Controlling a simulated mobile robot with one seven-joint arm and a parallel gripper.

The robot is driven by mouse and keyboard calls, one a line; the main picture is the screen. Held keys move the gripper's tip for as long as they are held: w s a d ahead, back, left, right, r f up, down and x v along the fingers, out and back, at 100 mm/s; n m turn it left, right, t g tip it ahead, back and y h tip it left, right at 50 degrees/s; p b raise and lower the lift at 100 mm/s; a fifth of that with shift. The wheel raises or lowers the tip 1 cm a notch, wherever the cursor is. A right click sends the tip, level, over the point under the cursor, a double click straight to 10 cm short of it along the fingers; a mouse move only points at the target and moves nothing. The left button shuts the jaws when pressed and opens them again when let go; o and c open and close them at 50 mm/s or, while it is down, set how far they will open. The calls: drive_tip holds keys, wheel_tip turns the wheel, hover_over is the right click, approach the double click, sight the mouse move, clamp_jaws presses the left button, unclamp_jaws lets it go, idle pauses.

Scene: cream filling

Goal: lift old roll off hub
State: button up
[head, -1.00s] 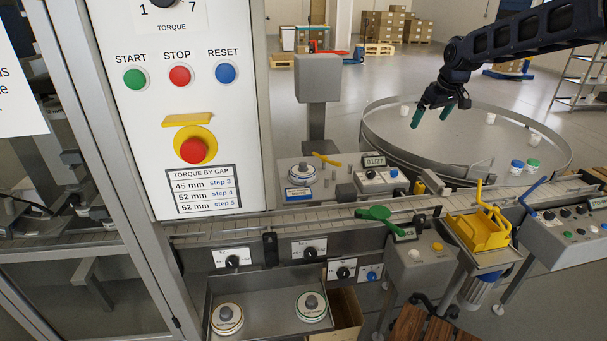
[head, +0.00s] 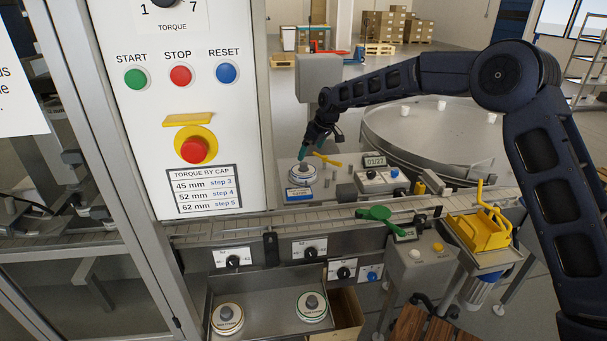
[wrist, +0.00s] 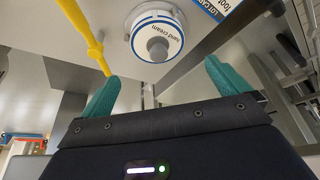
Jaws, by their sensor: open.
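The old roll (head: 303,175) is a white label roll with a blue ring on a grey hub, sitting on the grey labeller plate behind the conveyor. In the wrist view the roll (wrist: 157,35) reads "hand cream", and the grey hub knob (wrist: 158,49) stands at its middle. My gripper (head: 306,152) is just above the roll in the head view. In the wrist view its green fingertips (wrist: 165,80) are spread apart with nothing between them, and the roll lies beyond them. Whether a fingertip touches the roll I cannot tell.
A yellow lever (head: 327,159) is close beside the roll; it also shows in the wrist view (wrist: 88,38). A grey post with a box head (head: 318,78) stands behind. Two more rolls lie in the front tray (head: 262,287). A counter box (head: 375,161) is to the right.

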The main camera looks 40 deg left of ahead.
sight(305, 164)
drive_tip(key=x, duration=1)
drive_tip(key=shift+w+a+f, duration=0.1)
drive_tip(key=shift+f, duration=0.3)
drive_tip(key=c, duration=0.8)
